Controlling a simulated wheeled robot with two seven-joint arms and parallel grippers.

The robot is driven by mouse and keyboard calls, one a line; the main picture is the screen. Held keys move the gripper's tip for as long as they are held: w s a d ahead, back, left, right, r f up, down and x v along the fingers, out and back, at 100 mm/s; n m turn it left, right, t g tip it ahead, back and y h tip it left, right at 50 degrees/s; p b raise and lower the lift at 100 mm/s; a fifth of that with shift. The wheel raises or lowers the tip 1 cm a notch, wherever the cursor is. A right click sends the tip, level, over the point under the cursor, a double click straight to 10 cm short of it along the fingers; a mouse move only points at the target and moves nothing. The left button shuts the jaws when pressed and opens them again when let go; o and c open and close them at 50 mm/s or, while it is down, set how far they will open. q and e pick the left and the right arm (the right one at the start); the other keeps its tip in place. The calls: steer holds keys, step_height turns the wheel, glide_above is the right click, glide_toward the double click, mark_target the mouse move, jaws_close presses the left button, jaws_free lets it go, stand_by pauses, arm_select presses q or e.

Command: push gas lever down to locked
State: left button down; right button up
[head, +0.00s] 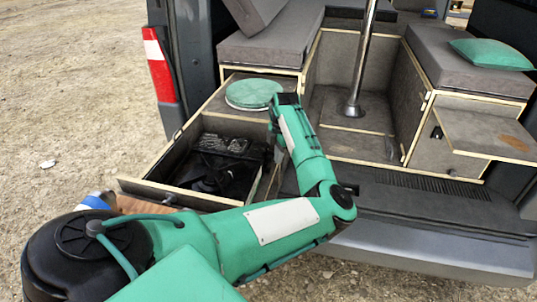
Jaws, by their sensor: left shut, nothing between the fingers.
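A black stove-like unit (209,168) lies in the pulled-out drawer (160,194) at the van's left rear. I cannot make out the gas lever; it is too small or hidden by my arm. My left arm reaches from the lower left, across in front of the drawer, and bends back toward its right side. My left gripper (277,152) is shut and empty, pointing down near the drawer's right side. It is mostly hidden behind its own forearm, and I cannot tell if it touches anything. My right gripper is not in view.
A round green lidded thing (252,94) sits on the counter behind the drawer. A metal post (360,60) stands on the van floor. A fold-out shelf (488,134) juts out at right. A blue and white thing (98,201) is partly hidden beside my arm.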

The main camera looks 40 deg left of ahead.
arm_select(q)
step_height(320, 180, up, 14)
steer(key=w+b, duration=0.1)
steer(key=shift+w+d+f, duration=0.15)
steer(key=shift+d, duration=0.1)
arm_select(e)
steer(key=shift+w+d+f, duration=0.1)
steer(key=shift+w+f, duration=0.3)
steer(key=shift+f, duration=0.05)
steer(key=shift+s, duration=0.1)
